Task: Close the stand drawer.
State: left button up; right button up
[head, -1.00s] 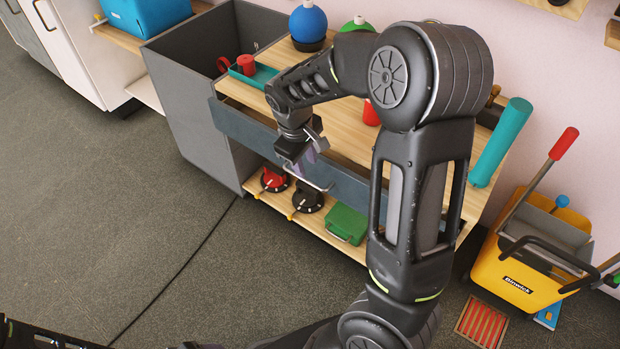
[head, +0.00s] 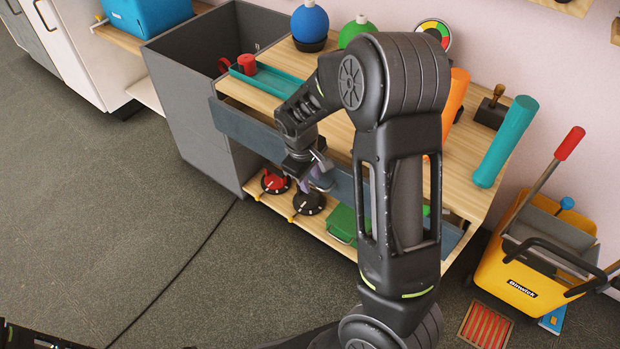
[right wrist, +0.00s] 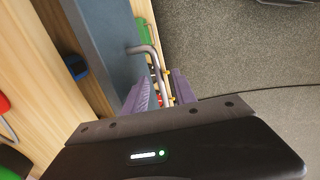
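The stand drawer's blue-grey front (head: 240,128) stands out from the wooden stand (head: 285,85), with a gap behind it, so the drawer is open. The front also shows in the right wrist view (right wrist: 98,50), where its metal bar handle (right wrist: 148,52) sticks out. My right gripper (head: 320,180) is at the drawer front. In the right wrist view its two purple fingers (right wrist: 162,88) are apart, with the handle bar running between them. Contact with the bar cannot be told. The handle is hidden behind the gripper in the head view. My left gripper is out of view.
A dark blue item (right wrist: 75,66) lies behind the drawer front. The lower shelf holds a red-and-black item (head: 275,181), a black one (head: 309,202) and a green case (head: 342,225). A grey bin (head: 205,95) stands left, a yellow mop bucket (head: 520,275) right.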

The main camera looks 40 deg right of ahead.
jog(key=shift+c, duration=0.5)
grip_shut()
dwell(0.8)
